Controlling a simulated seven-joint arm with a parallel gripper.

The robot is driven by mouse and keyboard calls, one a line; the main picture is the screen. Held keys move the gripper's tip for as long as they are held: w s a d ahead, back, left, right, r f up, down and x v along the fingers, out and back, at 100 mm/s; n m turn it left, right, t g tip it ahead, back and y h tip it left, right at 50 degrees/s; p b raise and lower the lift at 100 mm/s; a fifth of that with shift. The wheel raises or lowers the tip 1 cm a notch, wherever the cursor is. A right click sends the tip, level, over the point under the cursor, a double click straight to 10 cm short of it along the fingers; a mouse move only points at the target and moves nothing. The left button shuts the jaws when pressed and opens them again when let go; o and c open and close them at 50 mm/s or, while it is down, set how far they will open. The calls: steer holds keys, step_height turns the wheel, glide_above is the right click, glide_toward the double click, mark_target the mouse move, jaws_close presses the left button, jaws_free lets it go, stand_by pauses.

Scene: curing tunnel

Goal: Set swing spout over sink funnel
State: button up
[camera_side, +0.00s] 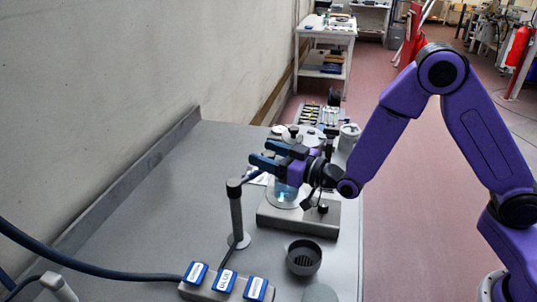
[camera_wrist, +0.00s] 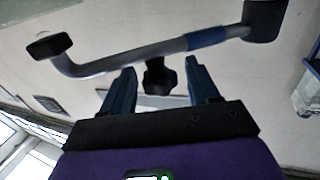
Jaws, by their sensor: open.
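A swing spout shows in the wrist view as a grey bent tube (camera_wrist: 130,58) with a blue band, a black tip at left and a dark cylinder at right. In the side view its upright post (camera_side: 237,217) stands on the bench, and its arm is partly hidden near my fingers. The dark, slotted round cup (camera_side: 304,262), apparently the sink funnel, sits to the right and nearer the camera. My gripper (camera_side: 259,153) is open, its blue fingers pointing left above the bench. In the wrist view the tube crosses just beyond the fingertips (camera_wrist: 160,66); contact is unclear.
A grey base (camera_side: 300,221) with a blue-lit vessel (camera_side: 284,194) stands beneath my gripper. A strip with blue-labelled blocks (camera_side: 225,284) and a cable (camera_side: 105,271) lie in front. The bench (camera_side: 165,205) is clear at left, beside the wall.

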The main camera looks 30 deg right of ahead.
jaws_close()
steer(key=shift+s, duration=0.15)
steer(key=s+m+h, duration=0.2)
steer(key=h, duration=0.1)
steer(key=s+m+t+h, duration=0.1)
steer(key=s+m+h, duration=0.1)
steer(key=h, duration=0.2)
steer(key=s+m+h, duration=0.2)
steer(key=h, duration=0.1)
steer(key=shift+a+m+t, duration=0.35)
steer(key=shift+m+t, duration=0.05)
steer(key=s+a+m+g+h, duration=0.4)
steer(key=m+h, duration=0.3)
steer(key=h, duration=0.4)
steer(key=shift+s+m+g, duration=0.4)
steer(key=shift+s+g, duration=0.2)
